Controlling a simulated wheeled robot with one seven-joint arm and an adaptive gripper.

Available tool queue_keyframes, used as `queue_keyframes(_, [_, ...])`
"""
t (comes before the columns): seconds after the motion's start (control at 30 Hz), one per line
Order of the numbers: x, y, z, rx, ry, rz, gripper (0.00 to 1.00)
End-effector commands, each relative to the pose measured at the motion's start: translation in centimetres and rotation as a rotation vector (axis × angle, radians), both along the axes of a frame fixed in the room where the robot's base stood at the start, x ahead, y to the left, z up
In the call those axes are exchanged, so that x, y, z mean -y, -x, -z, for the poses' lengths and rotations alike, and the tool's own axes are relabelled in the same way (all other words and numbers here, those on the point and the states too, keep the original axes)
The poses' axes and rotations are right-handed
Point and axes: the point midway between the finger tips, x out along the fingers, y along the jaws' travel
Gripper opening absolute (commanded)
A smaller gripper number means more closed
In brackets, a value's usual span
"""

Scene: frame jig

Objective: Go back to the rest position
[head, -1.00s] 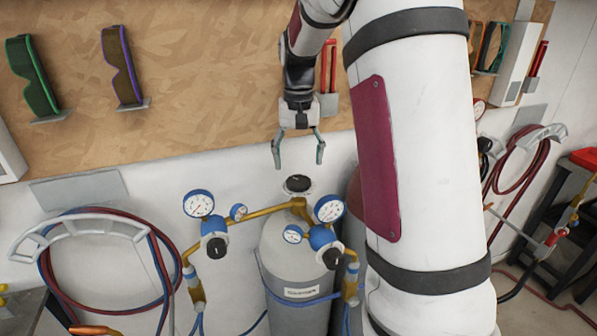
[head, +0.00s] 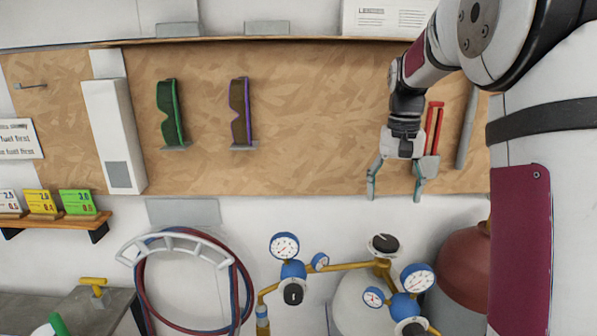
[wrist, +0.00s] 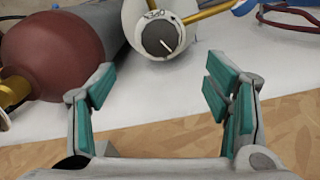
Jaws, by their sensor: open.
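My gripper (head: 394,190) is open and empty in the head view, in front of the wooden board (head: 310,120) and above the grey gas cylinder (head: 352,302). Its fingers point down with a wide gap between them. In the wrist view my gripper (wrist: 165,100) shows both teal-padded fingers apart with nothing between them. The black valve knob (wrist: 160,36) of the cylinder appears beyond the fingertips, apart from them. The same knob (head: 383,244) is below the gripper in the head view.
Pressure gauges (head: 284,246) on brass pipe flank the knob. A dark red cylinder (head: 464,268) stands to the right. A hose coil (head: 190,280) hangs at the left. The space around the fingers looks clear.

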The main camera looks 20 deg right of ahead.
Motion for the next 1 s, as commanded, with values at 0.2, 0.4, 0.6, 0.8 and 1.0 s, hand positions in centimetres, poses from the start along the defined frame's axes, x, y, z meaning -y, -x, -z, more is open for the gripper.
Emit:
queue_keyframes(0.2, [-1.7,1.1,-1.3,0.034,0.004,-0.032,0.71])
queue_keyframes(0.4, [-6.6,5.1,-3.8,0.13,0.019,-0.135,0.71])
queue_keyframes(0.6, [-11.3,10.2,-4.9,0.234,0.042,-0.251,0.71])
queue_keyframes(0.8, [-15.1,15.5,-4.3,0.336,0.071,-0.368,0.71])
queue_keyframes(1.0, [-17.6,20.2,-2.4,0.425,0.108,-0.47,0.71])
